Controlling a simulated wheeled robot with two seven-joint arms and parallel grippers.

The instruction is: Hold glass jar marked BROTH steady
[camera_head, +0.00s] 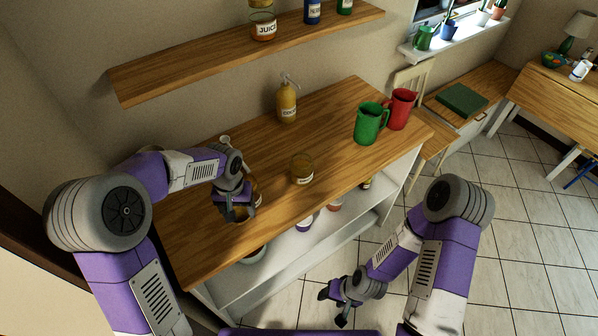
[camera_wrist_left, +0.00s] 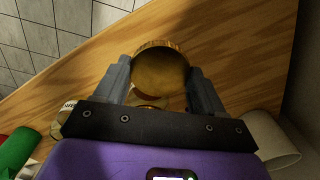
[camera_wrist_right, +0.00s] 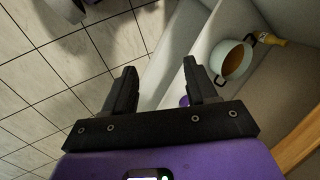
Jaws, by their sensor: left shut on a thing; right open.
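My left gripper (camera_head: 237,210) is shut on a glass jar with brown contents near the front left edge of the wooden counter. In the left wrist view the held jar (camera_wrist_left: 160,68) sits between the two fingers, seen from above. In the head view the gripper hides most of it, and I cannot read its label, so I cannot confirm it says BROTH. A second glass jar (camera_head: 302,170) with a pale label stands apart to the right; its word is too small to read. My right gripper (camera_head: 334,306) is open and empty, low in front of the counter.
The counter (camera_head: 330,115) also holds a yellow dispenser bottle (camera_head: 287,103), a green pitcher (camera_head: 368,124) and a red pitcher (camera_head: 402,108). A wall shelf (camera_head: 230,62) with a JUICE jar (camera_head: 263,27) hangs above. A white pot (camera_wrist_right: 232,58) sits in the lower shelving.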

